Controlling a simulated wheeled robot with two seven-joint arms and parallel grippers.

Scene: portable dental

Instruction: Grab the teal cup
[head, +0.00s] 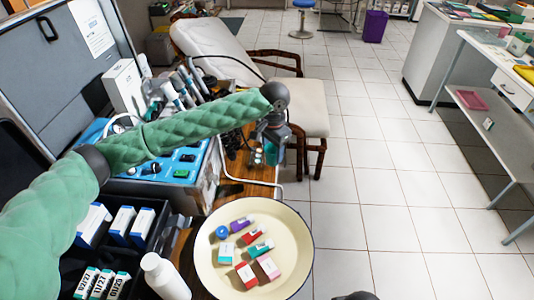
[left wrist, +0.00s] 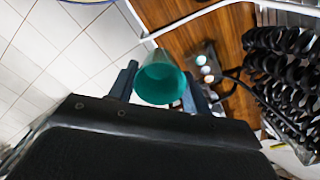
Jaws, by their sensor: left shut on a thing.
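The teal cup (left wrist: 160,80) sits between the two fingers of my left gripper (left wrist: 158,88) in the left wrist view, its round opening facing the camera. The fingers are shut on it from both sides. In the head view my left gripper (head: 271,135) points down at the right edge of the wooden table, and the cup (head: 271,156) shows only as a small teal patch below it, mostly hidden.
A cream round tray (head: 209,278) holding several small boxes stands near the front, beside a white bottle (head: 164,277). A blue-topped dental unit (head: 160,168) is left of the gripper. A padded chair (head: 308,107) stands behind. Tiled floor lies open to the right.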

